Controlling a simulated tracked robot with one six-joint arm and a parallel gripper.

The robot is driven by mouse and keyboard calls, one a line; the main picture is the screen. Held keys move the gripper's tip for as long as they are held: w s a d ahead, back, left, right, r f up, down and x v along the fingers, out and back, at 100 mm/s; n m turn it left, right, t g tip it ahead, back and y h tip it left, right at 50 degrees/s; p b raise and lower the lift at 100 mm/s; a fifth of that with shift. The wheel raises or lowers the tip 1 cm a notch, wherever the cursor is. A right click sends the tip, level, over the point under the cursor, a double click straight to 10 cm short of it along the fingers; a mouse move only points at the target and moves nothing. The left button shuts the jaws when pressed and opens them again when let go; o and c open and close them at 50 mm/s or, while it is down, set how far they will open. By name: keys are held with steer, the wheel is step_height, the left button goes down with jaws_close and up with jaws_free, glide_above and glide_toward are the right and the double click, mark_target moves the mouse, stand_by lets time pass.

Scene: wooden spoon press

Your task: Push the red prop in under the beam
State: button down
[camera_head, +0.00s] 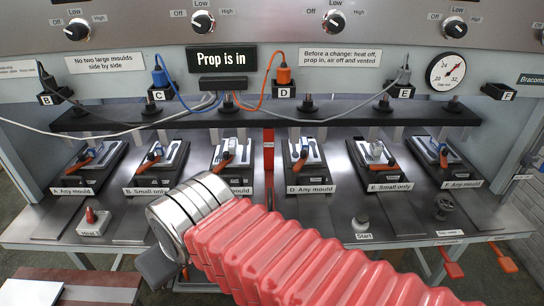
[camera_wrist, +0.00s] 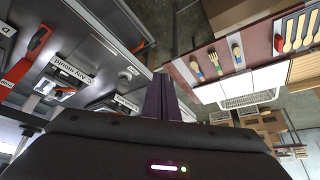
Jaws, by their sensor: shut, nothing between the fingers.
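A narrow upright red piece, which looks like the red prop (camera_head: 268,150), stands at the middle of the press between stations C and D. A black sign above reads "Prop is in" (camera_head: 226,56). My gripper (camera_wrist: 161,98) is shut and empty in the wrist view, with its dark fingers together in front of the bench edge and apart from the prop. In the head view my arm hides most of the gripper.
Several moulds with orange-handled clamps (camera_head: 87,158) line the bench under the beam. A red knob (camera_head: 91,217), a start button (camera_head: 361,223) and orange pedals (camera_head: 452,268) are near the front. Wooden spoons (camera_wrist: 196,68) lie on a side board in the wrist view.

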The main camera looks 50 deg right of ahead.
steer(key=w+d+f+m+t+h, duration=0.2)
steer(key=w+d+m, duration=0.5)
steer(key=d, duration=0.1)
steer(key=w+d+f+m+t+h, duration=0.2)
steer(key=w+d+f+m, duration=0.1)
steer(key=w+d+m, duration=0.5)
steer(key=s+d+f+m+h, duration=0.1)
steer(key=d+m+h, duration=0.1)
steer(key=d+m, duration=0.2)
steer(key=s+d+f+m+h, duration=0.1)
steer(key=d+m, duration=0.3)
steer(key=d, duration=0.7)
steer(key=s+d+f+m+h, duration=0.1)
steer(key=s+d+m+h, duration=0.2)
steer(key=d, duration=0.5)
steer(key=shift+s+f+m+h, duration=0.2)
steer(key=shift+f+m+h, duration=0.2)
steer(key=shift+m, duration=0.3)
